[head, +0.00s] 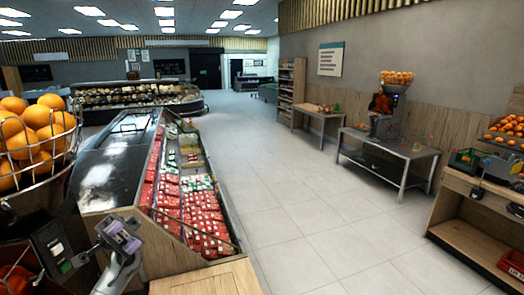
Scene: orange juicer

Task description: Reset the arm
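My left gripper (118,238) appears at the lower left, beside the sloped refrigerated display case. It is small and seen at an angle, so I cannot tell whether its fingers are open or shut. I see nothing clearly held in it. My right gripper is not clearly in view. The orange juicer (384,108) stands on a metal table (398,152) at the right, well away from my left gripper. Its top holds several oranges (396,77).
A wire basket of oranges (38,143) is close at the left edge. The display case (118,165) holds red packages (196,216). A wooden stand (468,241) with orange trays is at the right edge. The tiled floor (285,200) between is clear.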

